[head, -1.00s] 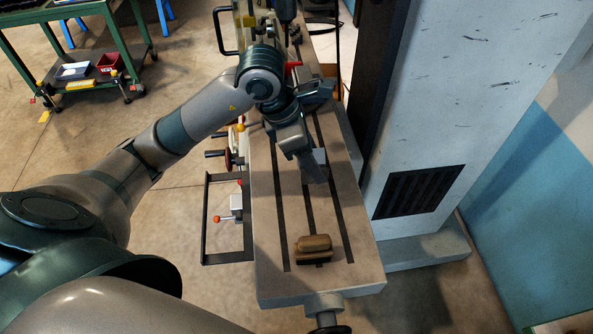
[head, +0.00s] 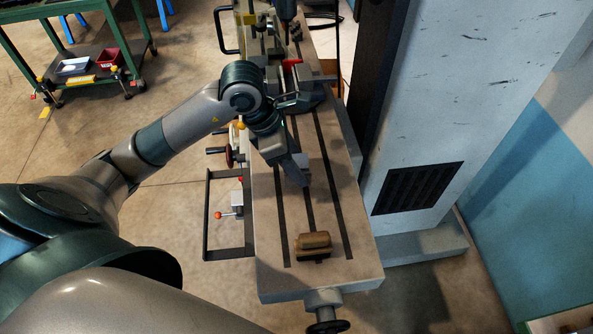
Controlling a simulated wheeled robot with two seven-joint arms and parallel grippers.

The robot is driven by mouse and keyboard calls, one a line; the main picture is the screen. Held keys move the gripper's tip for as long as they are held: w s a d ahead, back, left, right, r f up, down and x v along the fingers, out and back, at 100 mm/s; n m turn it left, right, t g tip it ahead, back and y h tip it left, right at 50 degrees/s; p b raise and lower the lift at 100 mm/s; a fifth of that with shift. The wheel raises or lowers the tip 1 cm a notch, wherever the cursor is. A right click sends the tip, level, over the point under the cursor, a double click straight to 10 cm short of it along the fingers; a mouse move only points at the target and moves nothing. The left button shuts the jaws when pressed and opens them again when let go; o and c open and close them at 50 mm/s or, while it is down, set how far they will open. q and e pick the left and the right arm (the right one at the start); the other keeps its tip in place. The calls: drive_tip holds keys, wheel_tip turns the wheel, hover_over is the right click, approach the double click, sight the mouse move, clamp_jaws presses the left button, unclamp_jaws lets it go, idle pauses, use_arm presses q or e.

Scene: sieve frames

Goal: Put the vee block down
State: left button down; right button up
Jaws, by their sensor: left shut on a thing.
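The vee block (head: 304,159) looks like a small light-grey block at the fingers of my left gripper (head: 299,175), seen in the head view. The gripper is shut on it, and the fingers hide part of it. They are over the middle of the long slotted machine table (head: 273,222). I cannot tell whether the block touches the table top. My right gripper is out of view.
A wooden-backed brush (head: 313,241) lies near the table's front end. A vise (head: 300,92) with a red part sits farther back. The grey machine column (head: 432,110) rises at the right. The slotted surface between gripper and brush is clear.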

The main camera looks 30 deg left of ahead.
use_arm(q)
drive_tip(key=shift+f+p, duration=0.6)
drive_tip(key=shift+f, duration=0.95)
drive_tip(key=shift+f, duration=0.15)
drive_tip(key=c, duration=0.9)
unclamp_jaws()
drive_tip(key=shift+s, duration=0.1)
